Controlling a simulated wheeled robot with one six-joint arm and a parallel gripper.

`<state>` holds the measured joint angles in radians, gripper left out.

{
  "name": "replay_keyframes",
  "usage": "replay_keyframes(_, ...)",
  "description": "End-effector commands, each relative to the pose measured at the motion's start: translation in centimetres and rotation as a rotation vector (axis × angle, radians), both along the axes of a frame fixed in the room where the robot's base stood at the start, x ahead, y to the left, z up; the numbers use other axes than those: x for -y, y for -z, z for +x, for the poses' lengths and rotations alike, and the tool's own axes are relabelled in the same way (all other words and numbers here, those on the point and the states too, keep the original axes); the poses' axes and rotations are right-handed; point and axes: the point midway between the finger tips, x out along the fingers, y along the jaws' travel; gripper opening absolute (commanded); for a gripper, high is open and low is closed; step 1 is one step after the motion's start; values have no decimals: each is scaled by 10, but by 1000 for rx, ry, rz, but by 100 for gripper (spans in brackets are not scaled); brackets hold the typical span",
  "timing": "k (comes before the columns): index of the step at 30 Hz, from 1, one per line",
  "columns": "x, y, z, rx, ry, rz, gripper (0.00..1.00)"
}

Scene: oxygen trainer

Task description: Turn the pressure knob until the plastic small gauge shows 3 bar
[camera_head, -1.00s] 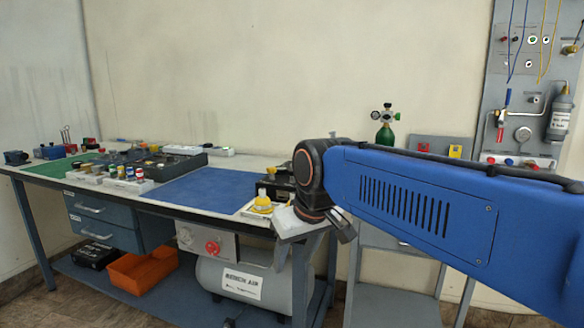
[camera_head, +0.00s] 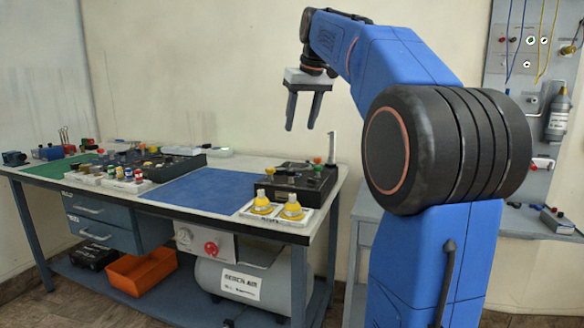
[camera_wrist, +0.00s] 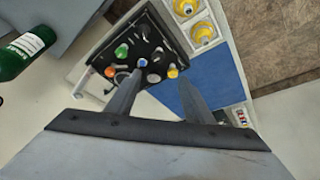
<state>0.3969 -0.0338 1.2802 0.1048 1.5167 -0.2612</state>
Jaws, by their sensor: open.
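A grey panel (camera_head: 225,258) under the bench top carries a red knob (camera_head: 211,248) and a small pale round dial (camera_head: 184,237). The dial's reading is too small to make out, and I cannot tell whether these are the task's knob and gauge. My gripper (camera_head: 302,127) is open and empty, pointing down, high above the right end of the bench. In the wrist view, its fingers (camera_wrist: 160,82) reach over a black box (camera_wrist: 135,35) with several coloured knobs. This box also stands on the bench in the head view (camera_head: 322,187), well below the fingers.
Yellow-topped fittings (camera_head: 262,203) stand in white trays at the front right. A blue mat (camera_head: 200,192) lies clear mid-bench. A dark tray (camera_head: 175,165) and small parts fill the left. A silver tank (camera_head: 240,278) sits below. A green cylinder (camera_wrist: 25,50) lies left in the wrist view.

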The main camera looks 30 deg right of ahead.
Motion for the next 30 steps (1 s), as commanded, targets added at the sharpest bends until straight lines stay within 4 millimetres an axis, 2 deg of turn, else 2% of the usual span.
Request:
replay_keyframes(4, 5, -1, 4, 0, 1, -1, 47)
replay_keyframes(8, 5, 11, 9, -1, 1, 1, 47)
replay_keyframes(30, 11, 129, 57, -2, 1, 0, 47)
